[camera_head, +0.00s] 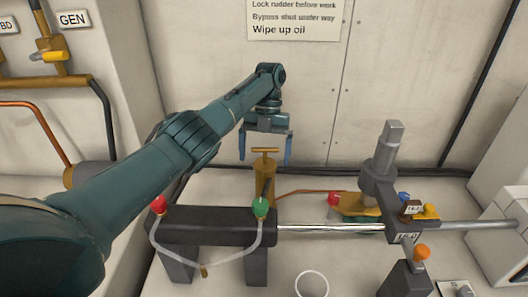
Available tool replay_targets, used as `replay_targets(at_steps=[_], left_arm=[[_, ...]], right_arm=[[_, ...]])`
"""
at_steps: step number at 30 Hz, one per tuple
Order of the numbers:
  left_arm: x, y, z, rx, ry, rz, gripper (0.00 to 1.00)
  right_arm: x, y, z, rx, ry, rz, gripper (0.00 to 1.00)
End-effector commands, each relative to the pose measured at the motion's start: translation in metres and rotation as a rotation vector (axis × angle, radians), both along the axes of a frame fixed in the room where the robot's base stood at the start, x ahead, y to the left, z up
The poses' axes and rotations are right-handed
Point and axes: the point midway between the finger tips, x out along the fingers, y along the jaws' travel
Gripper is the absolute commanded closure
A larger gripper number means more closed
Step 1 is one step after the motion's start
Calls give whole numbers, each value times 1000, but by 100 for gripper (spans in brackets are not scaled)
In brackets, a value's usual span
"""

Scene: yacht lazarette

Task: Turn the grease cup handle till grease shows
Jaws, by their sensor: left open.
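The grease cup (264,180) is a brass-coloured upright cylinder behind the dark horizontal ram body. Its T-shaped handle (265,150) stands on top. My left gripper (265,162) is open and points down, with one blue finger on each side of the handle. Gaps show between the fingers and the handle in this view; I cannot tell the exact depth. No grease can be made out on the cup. My right gripper is not in view.
A dark cylinder (200,226) with red and green fittings and a clear looped hose stands in front. A bright rod (330,227) runs right to a grey upright post (385,155). A white cup (312,284) stands at the front. A sign (294,18) hangs on the wall.

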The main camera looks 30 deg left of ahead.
Motion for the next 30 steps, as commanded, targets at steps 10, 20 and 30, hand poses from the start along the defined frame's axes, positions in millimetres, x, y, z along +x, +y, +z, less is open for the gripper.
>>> replay_targets(at_steps=[10,20,30], left_arm=[[0,1,55,3,-2,-1,6],[0,1,96,2,0,0,6],[0,1,99,1,0,1,6]], right_arm=[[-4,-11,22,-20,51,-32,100],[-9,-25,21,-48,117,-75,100],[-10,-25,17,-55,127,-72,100]])
